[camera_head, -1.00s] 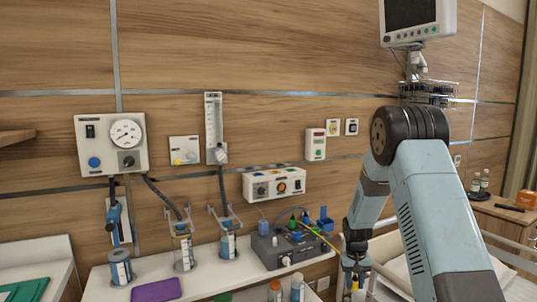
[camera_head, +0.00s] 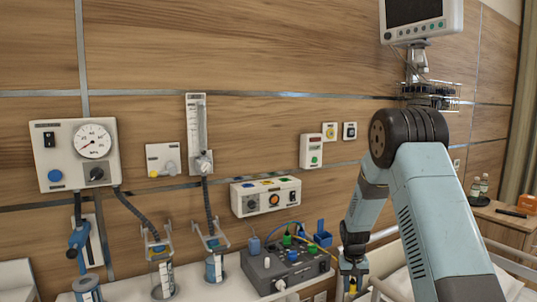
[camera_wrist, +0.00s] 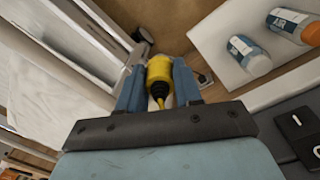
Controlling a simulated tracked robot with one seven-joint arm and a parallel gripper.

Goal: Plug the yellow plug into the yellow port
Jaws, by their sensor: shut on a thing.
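My gripper (camera_head: 352,284) is low at the right of the head view, in front of the bed rail. In the wrist view my gripper (camera_wrist: 158,88) is shut on the yellow plug (camera_wrist: 160,70), which has a dark end with a thin yellow cable. The plug also shows as a small yellow spot in the head view (camera_head: 352,286). A grey box (camera_head: 262,270) with blue and green plugs or sockets stands left of my gripper, apart from it. A white wall panel (camera_head: 281,200) has blue, yellow and green patches on top. I cannot tell which opening is the yellow port.
A blue holder (camera_head: 323,238) stands behind the grey box. Bottles (camera_wrist: 255,57) lie in the wrist view on a pale surface (camera_wrist: 222,45). A gauge unit (camera_head: 72,180) and canisters (camera_head: 162,278) are at the left. A bed rail (camera_head: 384,234) runs beside my arm.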

